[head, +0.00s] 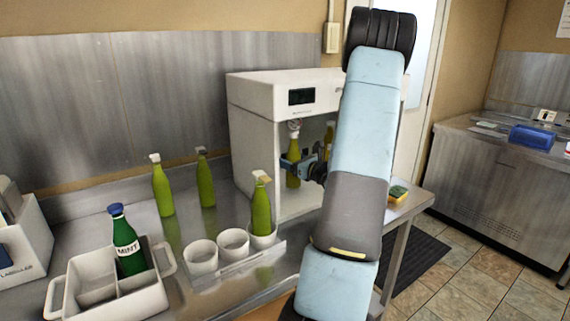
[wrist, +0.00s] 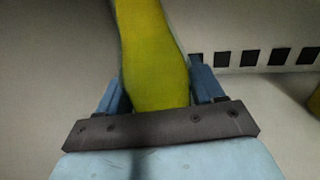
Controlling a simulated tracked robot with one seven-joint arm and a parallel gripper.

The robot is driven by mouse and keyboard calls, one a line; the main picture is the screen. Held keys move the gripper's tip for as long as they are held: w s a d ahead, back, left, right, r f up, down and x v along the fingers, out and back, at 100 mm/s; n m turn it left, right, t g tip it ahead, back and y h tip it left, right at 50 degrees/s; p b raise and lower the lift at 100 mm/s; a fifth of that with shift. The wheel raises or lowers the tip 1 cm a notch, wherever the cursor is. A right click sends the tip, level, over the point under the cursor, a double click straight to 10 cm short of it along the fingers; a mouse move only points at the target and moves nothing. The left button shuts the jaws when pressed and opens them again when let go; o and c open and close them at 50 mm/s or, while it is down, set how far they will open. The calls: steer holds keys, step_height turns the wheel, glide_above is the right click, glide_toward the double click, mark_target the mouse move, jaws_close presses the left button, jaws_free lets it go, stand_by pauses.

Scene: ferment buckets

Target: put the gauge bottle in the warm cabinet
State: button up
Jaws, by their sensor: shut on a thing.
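The warm cabinet (head: 255,95) is a white box with a dark display and an open front, standing on the steel counter. The gauge bottle (head: 293,176), green with a round pale gauge on top, is upright inside the opening. My gripper (head: 293,165) reaches into the cabinet and is shut around the bottle's body. In the wrist view the blue fingers of my gripper (wrist: 160,85) stand on both sides of the yellow-green bottle (wrist: 152,50). I cannot tell whether its base touches the cabinet floor. My arm hides the cabinet's right part.
Another yellowish bottle (head: 329,138) stands inside the cabinet, to the right. Green bottles (head: 163,190) stand on the counter (head: 215,292), one in a white cup holder (head: 233,242). A white caddy (head: 140,300) holds a MINT bottle (head: 127,240). A sponge (head: 398,193) lies right of my arm.

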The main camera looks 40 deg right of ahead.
steer(key=w, duration=0.1)
steer(key=w+f, duration=0.1)
steer(key=shift+w+a+f, duration=0.15)
steer(key=shift+w+f, duration=0.05)
steer(key=shift+w, duration=0.1)
steer(key=shift+f, duration=0.1)
steer(key=o, duration=1.6)
steer(key=s, duration=0.4)
steer(key=s+d, duration=0.1)
steer(key=s, duration=0.7)
steer(key=shift+d, duration=0.35)
